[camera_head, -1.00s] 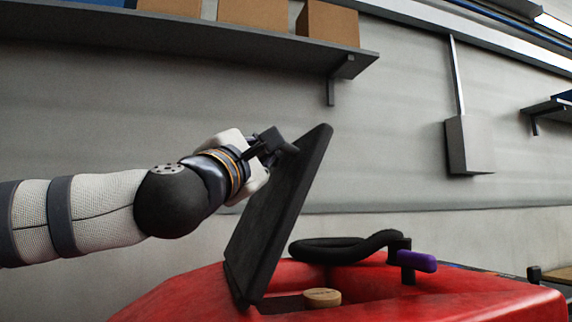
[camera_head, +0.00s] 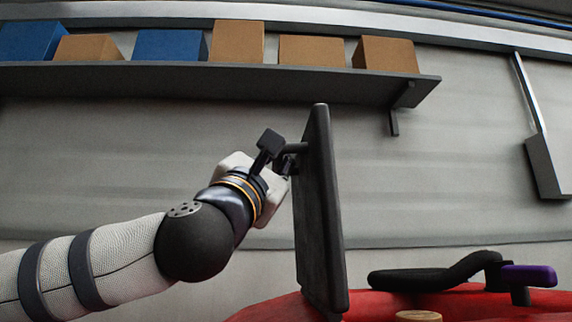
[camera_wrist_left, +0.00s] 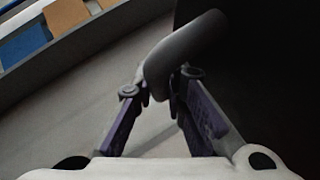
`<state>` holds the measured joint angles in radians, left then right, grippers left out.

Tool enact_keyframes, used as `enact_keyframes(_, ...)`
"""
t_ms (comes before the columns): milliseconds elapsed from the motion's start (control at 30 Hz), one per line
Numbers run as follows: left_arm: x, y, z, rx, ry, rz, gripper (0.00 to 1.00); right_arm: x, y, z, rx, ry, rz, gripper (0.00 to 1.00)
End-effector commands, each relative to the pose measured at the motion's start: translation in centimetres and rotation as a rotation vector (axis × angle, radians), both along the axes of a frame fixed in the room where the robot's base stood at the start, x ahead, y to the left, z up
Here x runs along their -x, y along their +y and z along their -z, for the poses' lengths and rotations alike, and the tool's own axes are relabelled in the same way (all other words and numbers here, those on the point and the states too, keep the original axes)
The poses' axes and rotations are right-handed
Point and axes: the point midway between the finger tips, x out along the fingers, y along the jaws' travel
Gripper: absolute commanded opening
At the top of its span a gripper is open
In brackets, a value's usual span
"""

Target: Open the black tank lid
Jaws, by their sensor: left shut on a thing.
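The black tank lid (camera_head: 322,205) stands near upright at the left end of the red tank machine (camera_head: 375,306) in the head view. It is a flat dark panel, seen almost edge-on. My left gripper (camera_head: 287,160) is at the lid's left face, near its upper part, shut on the lid's dark handle. In the left wrist view the rounded handle (camera_wrist_left: 185,48) lies between the fingertips of my left gripper (camera_wrist_left: 163,85), with the dark lid (camera_wrist_left: 270,70) behind it. My right gripper is not in view.
A black hose (camera_head: 430,277) and a purple-handled part (camera_head: 528,275) sit on the machine to the right of the lid. A round tan cap (camera_head: 418,316) is at the bottom edge. A wall shelf (camera_head: 220,80) with blue and brown boxes runs above my arm.

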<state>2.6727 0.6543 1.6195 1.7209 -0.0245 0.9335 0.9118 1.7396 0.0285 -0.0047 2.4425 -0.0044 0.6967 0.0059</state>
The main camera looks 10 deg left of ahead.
Motion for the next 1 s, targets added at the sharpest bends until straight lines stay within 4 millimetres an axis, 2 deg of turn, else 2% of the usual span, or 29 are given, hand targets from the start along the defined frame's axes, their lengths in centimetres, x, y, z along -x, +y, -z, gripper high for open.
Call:
enact_keyframes(300,-0.2,-0.3,0.5,-0.007,0.009,0.005,0.00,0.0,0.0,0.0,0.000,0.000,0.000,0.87)
enact_keyframes(333,-0.2,-0.3,0.5,-0.007,0.009,0.005,0.14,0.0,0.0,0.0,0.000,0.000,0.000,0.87)
enact_keyframes(367,-0.2,-0.3,0.5,-0.007,0.009,0.005,0.21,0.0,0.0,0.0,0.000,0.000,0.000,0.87)
enact_keyframes(667,0.0,-0.2,0.4,-0.004,0.005,0.004,0.21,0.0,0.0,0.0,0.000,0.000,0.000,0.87)
enact_keyframes(767,1.0,0.0,1.1,-0.004,0.005,0.005,0.21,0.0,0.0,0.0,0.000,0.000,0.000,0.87)
enact_keyframes(1000,6.1,0.8,5.1,-0.006,0.006,0.006,0.21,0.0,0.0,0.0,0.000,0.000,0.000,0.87)
